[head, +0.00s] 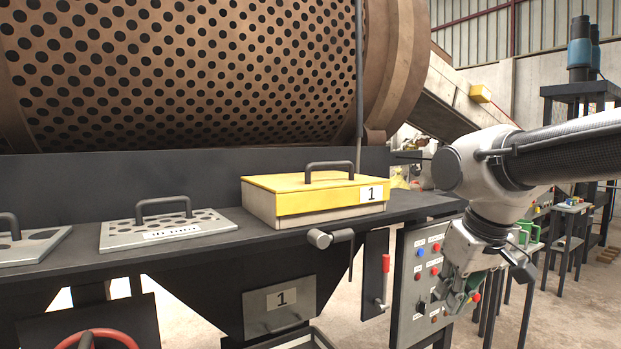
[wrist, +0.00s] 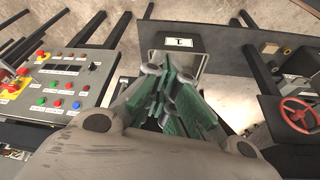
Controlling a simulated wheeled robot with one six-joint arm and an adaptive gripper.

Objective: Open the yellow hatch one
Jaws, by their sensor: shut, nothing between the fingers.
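The yellow hatch (head: 318,193) with label 1 is a box-like lid with a dark bar handle (head: 329,168) on top. It sits down on its pale base on the dark bench and looks closed. My gripper (head: 459,300) hangs in front of the control panel, to the right of the hatch and lower than it. It is apart from the hatch and points downward. In the wrist view my gripper (wrist: 177,98) shows green fingers close together with nothing held. The yellow hatch is not seen in the wrist view.
A control panel (head: 424,270) with buttons stands near my gripper. A red-handled lever (head: 385,264) and a grey cylinder with an arm (head: 320,238) stick out below the hatch. A lower chute door (head: 278,303) also bears a 1. Perforated plates (head: 170,231) lie left; the drum (head: 190,75) rises behind.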

